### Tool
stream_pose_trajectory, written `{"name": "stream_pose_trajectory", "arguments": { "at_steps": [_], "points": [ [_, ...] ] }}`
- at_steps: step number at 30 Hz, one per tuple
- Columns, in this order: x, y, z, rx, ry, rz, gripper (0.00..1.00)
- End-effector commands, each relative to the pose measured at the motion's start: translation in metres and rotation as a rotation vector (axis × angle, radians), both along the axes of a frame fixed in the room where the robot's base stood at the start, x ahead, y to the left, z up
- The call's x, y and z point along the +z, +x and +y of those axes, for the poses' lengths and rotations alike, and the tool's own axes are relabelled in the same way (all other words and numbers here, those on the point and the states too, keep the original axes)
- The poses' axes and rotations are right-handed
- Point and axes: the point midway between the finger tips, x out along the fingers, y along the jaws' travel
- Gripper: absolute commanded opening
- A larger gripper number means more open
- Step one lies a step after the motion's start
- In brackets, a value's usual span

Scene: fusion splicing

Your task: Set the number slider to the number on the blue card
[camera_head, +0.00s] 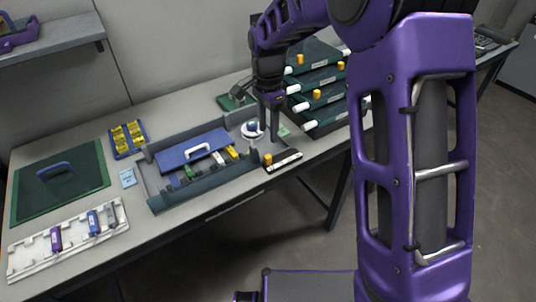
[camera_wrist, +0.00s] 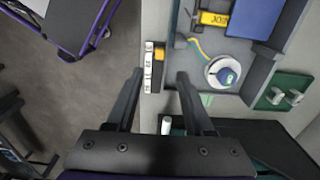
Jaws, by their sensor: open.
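The number slider (camera_head: 284,161) is a dark strip with white number marks at the front edge of the table, and its orange knob (camera_head: 268,159) sits near the left end. In the wrist view the slider (camera_wrist: 148,80) runs up the picture, with the knob (camera_wrist: 158,54) near its upper end. The pale blue card (camera_head: 128,178) lies on the table left of the grey tray; its number is too small to read. My gripper (camera_head: 269,135) points down above the table, just behind the slider. In the wrist view my gripper (camera_wrist: 160,74) is open and empty, apart from the knob.
A grey tray (camera_head: 152,183) with a blue lid (camera_head: 195,148) and a white round spool (camera_head: 252,129) lies left of the slider. A stack of dark drawers (camera_head: 318,104) with orange and white knobs stands close to the right. A white rack (camera_head: 28,262) is at far left.

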Motion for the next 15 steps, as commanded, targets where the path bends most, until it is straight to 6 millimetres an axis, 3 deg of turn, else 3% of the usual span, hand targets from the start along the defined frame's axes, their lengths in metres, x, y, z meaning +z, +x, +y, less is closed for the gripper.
{"name": "stream_pose_trajectory", "arguments": {
  "at_steps": [6, 15],
  "points": [
    [-0.05, -0.001, 0.0, 0.001, 0.0, 0.004, 0.53],
    [-0.089, 0.0, 0.0, 0.0, 0.0, 0.001, 0.53]
  ]
}}
